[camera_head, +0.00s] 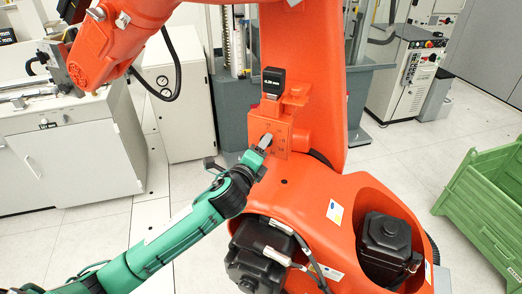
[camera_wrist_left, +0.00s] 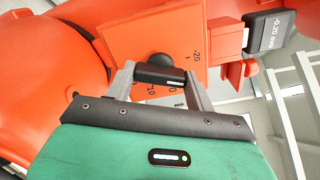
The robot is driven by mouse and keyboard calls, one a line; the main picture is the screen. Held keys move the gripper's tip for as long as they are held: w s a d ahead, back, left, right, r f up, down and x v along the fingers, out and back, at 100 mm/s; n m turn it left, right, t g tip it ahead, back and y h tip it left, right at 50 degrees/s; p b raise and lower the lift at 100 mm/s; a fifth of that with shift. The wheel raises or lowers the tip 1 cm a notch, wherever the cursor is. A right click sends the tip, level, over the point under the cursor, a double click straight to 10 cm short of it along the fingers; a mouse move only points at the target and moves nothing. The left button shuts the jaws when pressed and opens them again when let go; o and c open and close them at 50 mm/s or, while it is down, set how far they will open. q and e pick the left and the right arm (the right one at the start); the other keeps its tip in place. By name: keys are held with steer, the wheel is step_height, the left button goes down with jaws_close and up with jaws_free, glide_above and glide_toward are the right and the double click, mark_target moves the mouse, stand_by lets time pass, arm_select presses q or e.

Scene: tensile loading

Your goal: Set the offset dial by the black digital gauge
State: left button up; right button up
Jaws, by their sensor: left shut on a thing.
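The black digital gauge (camera_head: 273,82) stands on an orange bracket on the big orange robot's column. It also shows in the left wrist view (camera_wrist_left: 270,31), where its display appears to read -0.20 mm. The offset dial is a black knob with a white mark (camera_wrist_left: 160,73) on an orange plate (camera_wrist_left: 137,30) with small printed numbers, among them -20. My left gripper (camera_head: 265,142) reaches the plate below the gauge. In the left wrist view its two fingers (camera_wrist_left: 160,82) are shut on the knob, one on each side. My right gripper is not in view.
The big orange robot's base (camera_head: 310,195) with black motors fills the middle. Its upper arm (camera_head: 105,45) hangs at the upper left. A white cabinet (camera_head: 75,150) stands left, a green crate (camera_head: 490,205) right. Open floor (camera_head: 410,165) lies between base and crate.

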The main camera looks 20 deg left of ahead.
arm_select(q)
steer(key=shift+n, duration=1.9)
steer(key=o, duration=1)
steer(key=shift+b, duration=0.3)
steer(key=shift+s+a+b, duration=0.25)
steer(key=shift+s+b, duration=0.55)
steer(key=shift+s, duration=1.5)
steer(key=shift+s+a+b, duration=0.25)
steer(key=shift+s+b, duration=0.6)
steer(key=shift+s, duration=1.45)
steer(key=shift+s+a+b, duration=0.25)
steer(key=shift+s+b, duration=0.55)
steer(key=shift+s, duration=1.5)
